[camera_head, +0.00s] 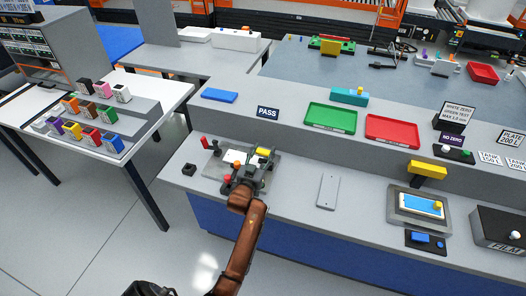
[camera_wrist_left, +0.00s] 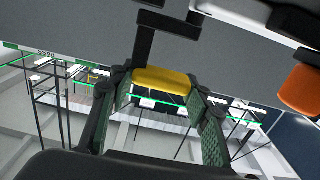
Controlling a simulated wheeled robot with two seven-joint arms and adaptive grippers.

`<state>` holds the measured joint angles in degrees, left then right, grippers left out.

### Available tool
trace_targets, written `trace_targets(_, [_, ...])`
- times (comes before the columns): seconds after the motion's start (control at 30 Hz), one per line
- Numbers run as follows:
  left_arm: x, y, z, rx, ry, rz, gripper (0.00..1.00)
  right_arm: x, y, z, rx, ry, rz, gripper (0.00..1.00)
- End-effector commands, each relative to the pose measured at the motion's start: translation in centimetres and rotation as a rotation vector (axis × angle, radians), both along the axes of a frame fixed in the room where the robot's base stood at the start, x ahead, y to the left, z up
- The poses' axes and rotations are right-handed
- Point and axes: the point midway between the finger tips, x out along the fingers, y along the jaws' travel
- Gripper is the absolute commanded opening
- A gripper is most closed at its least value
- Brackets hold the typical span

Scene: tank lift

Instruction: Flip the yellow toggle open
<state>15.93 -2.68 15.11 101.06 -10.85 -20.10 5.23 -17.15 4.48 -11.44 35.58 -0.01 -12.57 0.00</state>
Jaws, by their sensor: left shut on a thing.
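The yellow toggle (camera_head: 264,152) sits on a dark fixture on a grey base plate (camera_head: 212,168) at the left end of the bench. My left gripper (camera_head: 250,165) is at the fixture and hides part of it. In the left wrist view the yellow toggle handle (camera_wrist_left: 162,78) lies between the tips of my left gripper (camera_wrist_left: 160,92), which is shut on it. A black bracket (camera_wrist_left: 150,40) runs from the handle to the grey plate. My right gripper is not in view.
On the same plate are a red-knobbed lever (camera_head: 205,143) and an orange part (camera_head: 237,163). A small black block (camera_head: 189,169) lies left of it. A grey flat plate (camera_head: 328,191) lies to the right. Green (camera_head: 330,118) and red (camera_head: 391,131) trays stand on the shelf behind.

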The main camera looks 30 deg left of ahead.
Motion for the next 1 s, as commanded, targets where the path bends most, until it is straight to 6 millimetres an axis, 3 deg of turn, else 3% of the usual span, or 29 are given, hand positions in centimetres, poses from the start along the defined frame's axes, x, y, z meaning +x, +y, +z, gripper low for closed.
trace_targets(0.57, [0.0,0.0,0.0,0.000,0.000,0.000,0.00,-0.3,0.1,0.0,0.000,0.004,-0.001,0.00])
trace_targets(1.0, [0.1,-0.7,0.5,0.103,0.025,0.000,0.00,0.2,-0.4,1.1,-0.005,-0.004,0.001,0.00])
